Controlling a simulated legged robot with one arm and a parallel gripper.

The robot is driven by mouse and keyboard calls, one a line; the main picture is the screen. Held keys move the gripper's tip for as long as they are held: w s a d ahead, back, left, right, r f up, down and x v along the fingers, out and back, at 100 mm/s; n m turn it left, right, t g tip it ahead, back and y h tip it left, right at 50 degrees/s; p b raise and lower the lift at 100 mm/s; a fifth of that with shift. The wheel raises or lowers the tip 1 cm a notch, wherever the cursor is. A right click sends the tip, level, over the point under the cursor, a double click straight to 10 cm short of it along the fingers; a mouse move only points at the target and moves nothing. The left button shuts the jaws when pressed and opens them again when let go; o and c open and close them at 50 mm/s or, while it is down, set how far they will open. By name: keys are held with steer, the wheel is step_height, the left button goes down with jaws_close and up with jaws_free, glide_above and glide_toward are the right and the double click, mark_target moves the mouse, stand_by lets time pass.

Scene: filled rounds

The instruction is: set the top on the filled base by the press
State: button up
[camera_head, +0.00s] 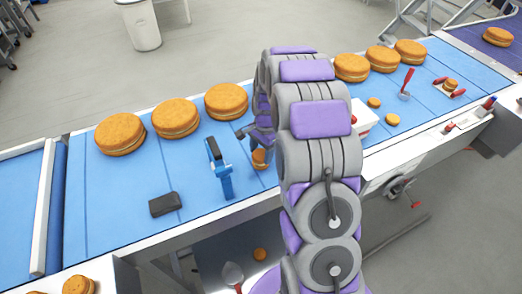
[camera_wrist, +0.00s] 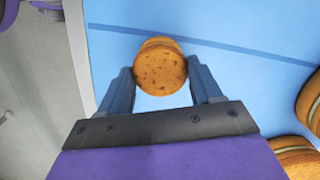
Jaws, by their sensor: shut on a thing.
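My gripper (camera_wrist: 162,84) is shut on a small orange-brown round (camera_wrist: 160,68), with one finger at each side. Another edge shows behind its face; I cannot tell whether that is its own side or a second piece. In the head view the held round (camera_head: 260,159) is low over the blue surface, partly hidden by my arm. Just left of it stands a blue upright tool with a black top (camera_head: 220,170), perhaps the press. A small stacked round (camera_head: 451,85) sits far right between red-ended tools. I cannot tell which round is the filled base.
Big filled rounds (camera_head: 175,118) line the far edge of the blue table (camera_head: 100,220). A black block (camera_head: 165,204) lies at the front left. Two small rounds (camera_head: 374,102) (camera_head: 392,119) and a red-handled spatula (camera_head: 406,84) lie right of my arm.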

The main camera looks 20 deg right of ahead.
steer(key=shift+f, duration=0.4)
steer(key=o, duration=0.8)
steer(key=shift+o, duration=0.6)
steer(key=shift+r+p, duration=1.7)
steer(key=shift+r, duration=1.8)
